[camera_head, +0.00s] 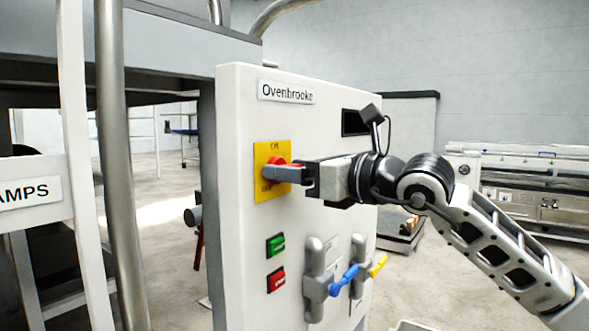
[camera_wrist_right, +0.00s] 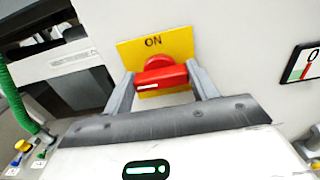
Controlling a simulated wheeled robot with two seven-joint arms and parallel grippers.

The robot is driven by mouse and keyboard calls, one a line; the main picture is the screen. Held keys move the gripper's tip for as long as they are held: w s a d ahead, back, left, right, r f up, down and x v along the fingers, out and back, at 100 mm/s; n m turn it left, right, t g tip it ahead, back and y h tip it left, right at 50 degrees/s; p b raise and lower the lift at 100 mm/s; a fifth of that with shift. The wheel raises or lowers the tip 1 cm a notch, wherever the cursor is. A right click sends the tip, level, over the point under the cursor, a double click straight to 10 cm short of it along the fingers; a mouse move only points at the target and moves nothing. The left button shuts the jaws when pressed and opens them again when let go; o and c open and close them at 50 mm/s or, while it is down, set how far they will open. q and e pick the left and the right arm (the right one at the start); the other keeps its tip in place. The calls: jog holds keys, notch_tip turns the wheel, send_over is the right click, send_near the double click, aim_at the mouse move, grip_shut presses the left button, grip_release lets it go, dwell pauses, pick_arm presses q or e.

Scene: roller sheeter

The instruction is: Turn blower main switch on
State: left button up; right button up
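The blower main switch is a red rotary knob (camera_wrist_right: 160,75) on a yellow plate (camera_wrist_right: 183,48) marked ON at the top. In the head view the yellow plate (camera_head: 263,154) is on the white cabinet front, with the red knob (camera_head: 277,161) partly hidden by my right gripper (camera_head: 284,174). In the wrist view my right gripper's two fingers (camera_wrist_right: 160,88) stand at either end of the knob and appear to touch it. The knob's bar lies crosswise, with a white mark at its left end. My left gripper is out of view.
The white cabinet (camera_head: 235,220) also carries a green button (camera_head: 276,245), a red button (camera_head: 276,280), grey handles with a blue lever (camera_head: 344,281) and a yellow lever (camera_head: 378,266). A metal post (camera_head: 113,160) stands at left.

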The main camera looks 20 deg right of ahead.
pick_arm(q)
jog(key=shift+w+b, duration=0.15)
jog(key=shift+b, duration=0.25)
pick_arm(e)
jog(key=shift+f+m, duration=0.1)
jog(key=shift+m, duration=0.2)
pick_arm(q)
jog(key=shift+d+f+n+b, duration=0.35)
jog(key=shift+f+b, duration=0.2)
jog(key=shift+b, duration=1)
pick_arm(e)
jog(key=shift+w+d+f+m, duration=0.1)
jog(key=shift+m, duration=4.2)
jog(key=shift+w+d+m, duration=0.1)
jog(key=shift+m, duration=4.2)
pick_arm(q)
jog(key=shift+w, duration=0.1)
pick_arm(e)
jog(key=o, duration=1)
